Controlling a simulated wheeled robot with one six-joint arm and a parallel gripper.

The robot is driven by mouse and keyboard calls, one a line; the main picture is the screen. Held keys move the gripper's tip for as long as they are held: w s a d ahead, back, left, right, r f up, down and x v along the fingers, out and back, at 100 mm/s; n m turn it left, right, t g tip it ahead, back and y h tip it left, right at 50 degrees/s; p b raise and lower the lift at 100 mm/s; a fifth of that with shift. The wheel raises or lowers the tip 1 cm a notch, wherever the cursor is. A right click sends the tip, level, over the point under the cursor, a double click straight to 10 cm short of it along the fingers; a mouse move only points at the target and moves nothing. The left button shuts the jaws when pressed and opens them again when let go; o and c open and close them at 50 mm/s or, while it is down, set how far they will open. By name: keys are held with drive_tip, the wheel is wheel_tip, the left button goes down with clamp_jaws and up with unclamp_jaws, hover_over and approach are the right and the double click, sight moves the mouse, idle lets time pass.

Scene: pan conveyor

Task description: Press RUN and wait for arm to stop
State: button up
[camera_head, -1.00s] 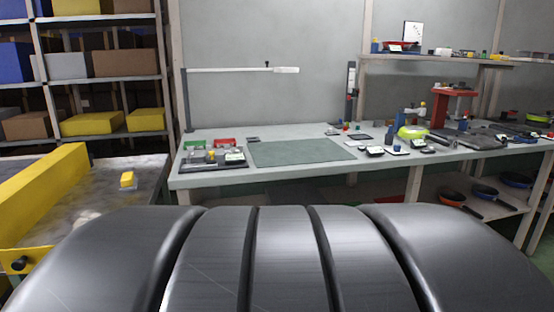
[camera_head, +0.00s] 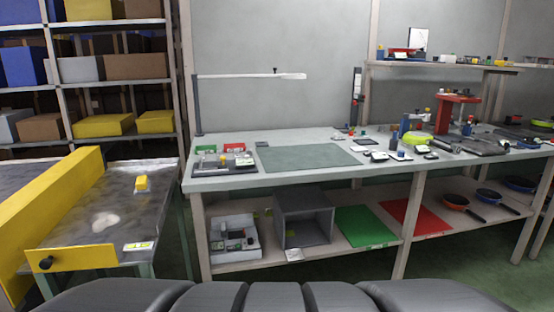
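My gripper is not in view; the dark ribbed shape along the bottom edge is part of my own body. I cannot make out a button marked RUN. At the left stands a grey-topped table (camera_head: 112,213) with a long yellow bar (camera_head: 55,210) along it. A small yellow block (camera_head: 141,184) and a white label (camera_head: 138,246) are on that table. On the workbench (camera_head: 330,178), a dark tray (camera_head: 240,168) holds small parts, with a green bin (camera_head: 205,149) and a red bin (camera_head: 234,148) behind it.
A red press-like stand (camera_head: 442,115) and several small items are at the bench's right. The lower shelf holds a grey open box (camera_head: 304,220), a green mat (camera_head: 366,227), a red mat (camera_head: 415,218) and pans (camera_head: 455,199). Shelving with cartons is at back left. Green floor shows below.

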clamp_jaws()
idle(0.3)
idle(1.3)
